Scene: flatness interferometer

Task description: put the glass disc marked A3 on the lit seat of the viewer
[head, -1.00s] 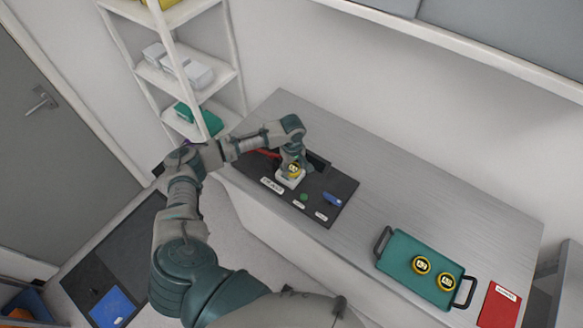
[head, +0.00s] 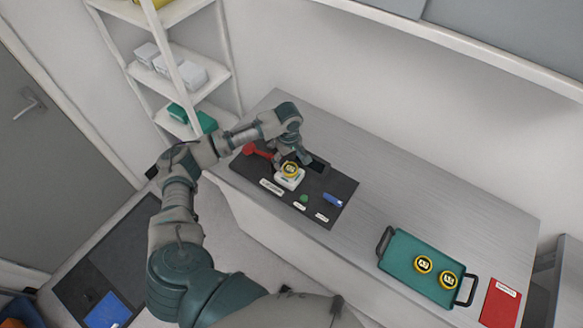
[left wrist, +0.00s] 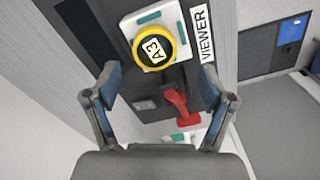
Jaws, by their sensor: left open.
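The yellow-rimmed glass disc marked A3 (left wrist: 153,48) lies flat on the white seat block of the viewer (left wrist: 133,24), beside a VIEWER label. In the head view, the disc (head: 290,170) sits on the white block (head: 289,182) on a dark panel. Whether the seat is lit I cannot tell. My left gripper (head: 291,159) is open and empty, just behind the disc; in the left wrist view its fingers (left wrist: 158,76) stand apart, with the disc beyond their tips. My right gripper is in neither view.
A red lever (left wrist: 178,103) is between the fingers in the wrist view. The dark panel (head: 315,211) also carries a green button (head: 303,198) and a blue part (head: 333,200). A green tray (head: 405,254) holds two yellow-rimmed discs. A red mat (head: 499,305) lies at right.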

